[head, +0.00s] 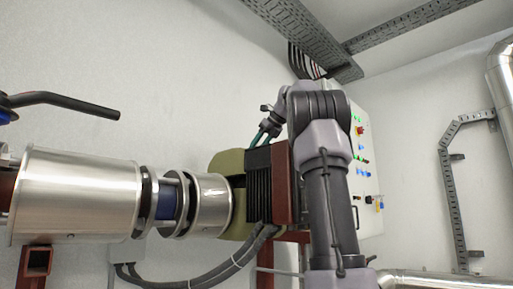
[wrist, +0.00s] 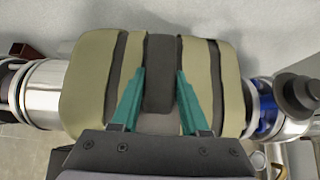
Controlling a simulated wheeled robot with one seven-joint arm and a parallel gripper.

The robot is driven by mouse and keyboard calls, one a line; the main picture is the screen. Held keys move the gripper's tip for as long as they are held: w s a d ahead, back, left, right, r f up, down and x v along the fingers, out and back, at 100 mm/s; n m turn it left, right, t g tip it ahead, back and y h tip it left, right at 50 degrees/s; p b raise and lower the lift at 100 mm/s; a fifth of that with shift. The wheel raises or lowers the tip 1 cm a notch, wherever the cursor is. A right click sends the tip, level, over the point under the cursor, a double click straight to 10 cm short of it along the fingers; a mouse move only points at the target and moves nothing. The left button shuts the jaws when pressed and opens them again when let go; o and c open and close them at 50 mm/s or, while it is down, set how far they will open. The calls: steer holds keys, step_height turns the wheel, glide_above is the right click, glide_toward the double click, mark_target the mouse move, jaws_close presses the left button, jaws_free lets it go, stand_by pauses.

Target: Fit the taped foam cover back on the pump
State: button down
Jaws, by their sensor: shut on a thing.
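The foam cover (head: 229,163) is olive green and shows at the middle of the head view, beside a steel cylinder (head: 211,203). In the wrist view the cover (wrist: 92,85) fills the middle, with dark tape bands running over it. My gripper (head: 257,141) reaches it from above; in the wrist view its teal fingers (wrist: 161,75) are shut on the cover, one on each side of a dark middle strip. The pump under the cover is mostly hidden. I cannot tell whether the cover sits fully down on it.
A black ribbed block (head: 258,185) and a red-brown upright plate (head: 281,182) stand next to the cover. A larger steel cylinder (head: 78,196) lies left. Grey cables (head: 222,272) hang below. A control panel (head: 367,165) is behind my arm.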

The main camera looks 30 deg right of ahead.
steer(key=shift+s+f, duration=0.1)
steer(key=shift+f, duration=1.25)
steer(key=shift+f, duration=0.6)
jaws_free()
stand_by(0.5)
